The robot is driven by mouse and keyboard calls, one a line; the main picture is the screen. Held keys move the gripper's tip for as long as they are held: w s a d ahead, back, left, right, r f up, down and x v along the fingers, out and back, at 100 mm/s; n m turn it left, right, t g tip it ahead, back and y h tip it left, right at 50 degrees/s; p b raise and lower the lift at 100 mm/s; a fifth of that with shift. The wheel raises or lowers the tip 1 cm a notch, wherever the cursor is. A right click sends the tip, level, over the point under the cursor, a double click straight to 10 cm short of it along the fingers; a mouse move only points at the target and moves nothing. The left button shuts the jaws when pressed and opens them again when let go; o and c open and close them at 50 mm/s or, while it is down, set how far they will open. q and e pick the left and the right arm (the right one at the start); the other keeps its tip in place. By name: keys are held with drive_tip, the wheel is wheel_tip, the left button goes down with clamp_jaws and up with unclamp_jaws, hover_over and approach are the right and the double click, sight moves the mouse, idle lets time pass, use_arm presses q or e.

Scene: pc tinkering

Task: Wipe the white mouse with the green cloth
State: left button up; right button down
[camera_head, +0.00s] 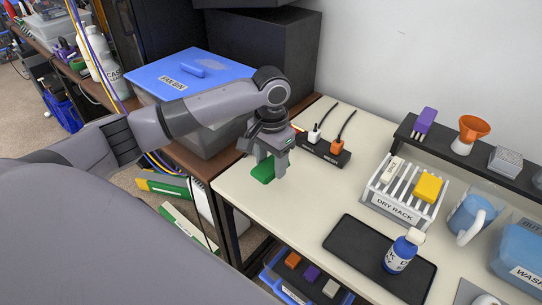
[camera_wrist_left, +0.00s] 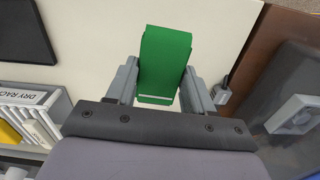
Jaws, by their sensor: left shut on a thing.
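My left gripper (camera_head: 271,166) is shut on the green cloth (camera_head: 263,171) above the near left end of the light tabletop. In the left wrist view the cloth (camera_wrist_left: 164,62) hangs as a folded strip between the two fingers of the gripper (camera_wrist_left: 160,92). I cannot clearly identify a white mouse. A pale rounded thing (camera_head: 487,300) is cut off by the bottom right edge and may be it. My right gripper is not in view.
A black tray (camera_head: 352,245) with a blue-and-white bottle (camera_head: 400,254) lies on the table. A power strip (camera_head: 322,147) with two plugs lies near the wall. The tabletop between is clear.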

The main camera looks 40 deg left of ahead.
sight(271, 190)
use_arm(q)
drive_tip(key=o, duration=1)
drive_tip(key=shift+f, duration=0.1)
drive_tip(key=shift+f, duration=3.05)
drive_tip(key=shift+f, duration=0.1)
drive_tip(key=c, duration=1.1)
drive_tip(key=shift+c, duration=0.5)
